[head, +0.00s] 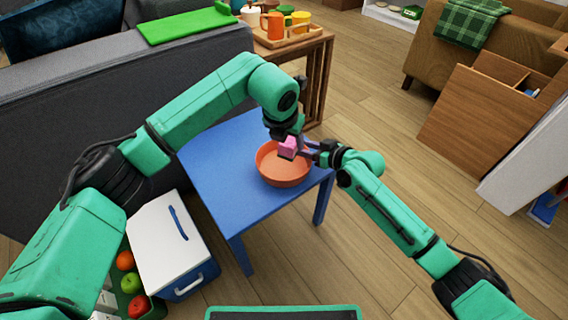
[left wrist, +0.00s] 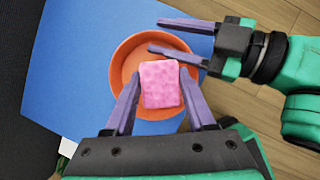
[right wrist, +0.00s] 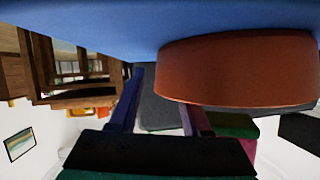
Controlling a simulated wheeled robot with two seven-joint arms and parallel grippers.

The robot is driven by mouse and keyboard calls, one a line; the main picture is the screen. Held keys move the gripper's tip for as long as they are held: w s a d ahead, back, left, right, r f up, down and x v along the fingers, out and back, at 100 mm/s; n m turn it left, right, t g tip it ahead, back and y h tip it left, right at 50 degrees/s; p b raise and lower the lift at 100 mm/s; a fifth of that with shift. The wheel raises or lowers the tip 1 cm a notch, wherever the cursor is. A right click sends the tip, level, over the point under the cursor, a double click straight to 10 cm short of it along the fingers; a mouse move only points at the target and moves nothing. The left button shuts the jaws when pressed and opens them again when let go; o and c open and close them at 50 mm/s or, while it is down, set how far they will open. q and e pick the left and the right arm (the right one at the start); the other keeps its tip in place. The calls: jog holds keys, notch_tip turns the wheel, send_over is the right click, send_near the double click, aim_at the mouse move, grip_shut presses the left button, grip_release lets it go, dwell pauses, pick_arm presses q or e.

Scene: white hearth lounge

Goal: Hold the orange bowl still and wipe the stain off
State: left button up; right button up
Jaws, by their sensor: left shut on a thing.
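The orange bowl (head: 284,172) stands upright on the blue table (head: 225,190), and also shows in the left wrist view (left wrist: 122,62). My left gripper (head: 287,138) is shut on a pink sponge (left wrist: 160,84) and holds it over the bowl; whether the sponge touches the bowl I cannot tell. My right gripper (left wrist: 180,38) is at the bowl's rim, fingers apart, one outside and one over the inside. In the right wrist view the bowl's outer wall (right wrist: 235,75) hides part of one finger. No stain shows; the sponge and grippers cover part of the bowl.
A white-lidded cooler (head: 165,235) and a green crate of fruit (head: 128,280) stand left of the table. A grey sofa (head: 90,110) is behind at left. A wooden side table (head: 318,60) with a tray of cups stands behind.

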jog(key=v, duration=1.2)
jog(key=shift+s+f, duration=0.1)
